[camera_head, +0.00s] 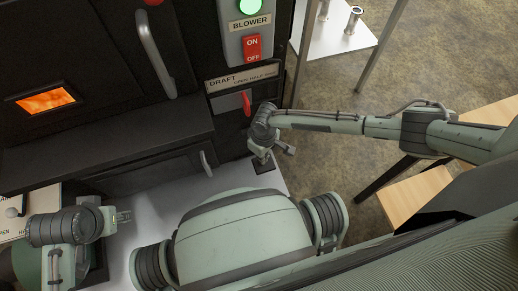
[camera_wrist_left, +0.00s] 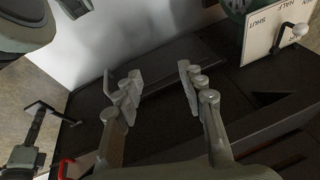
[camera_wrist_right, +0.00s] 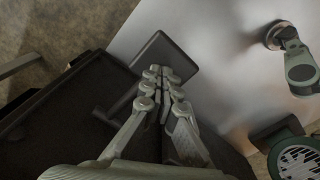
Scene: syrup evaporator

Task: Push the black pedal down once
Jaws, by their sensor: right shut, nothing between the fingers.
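The black pedal (camera_head: 263,166) is a small dark pad low in front of the black evaporator, near the middle of the head view. In the right wrist view the pedal (camera_wrist_right: 160,50) is a dark square plate just beyond my fingertips. My right gripper (camera_head: 262,157) is shut and empty, pointing down over the pedal; it also shows in the right wrist view (camera_wrist_right: 162,80). I cannot tell whether the fingertips touch the pad. My left gripper (camera_head: 124,215) is open and empty at the lower left, away from the pedal; its spread fingers show in the left wrist view (camera_wrist_left: 158,85).
The evaporator front has a red draft lever (camera_head: 246,102), a blower switch (camera_head: 252,48) and a lit green lamp (camera_head: 250,6). A lower door handle (camera_head: 206,163) is left of my right gripper. A white card with a knob lever (camera_wrist_left: 275,35) is near my left gripper.

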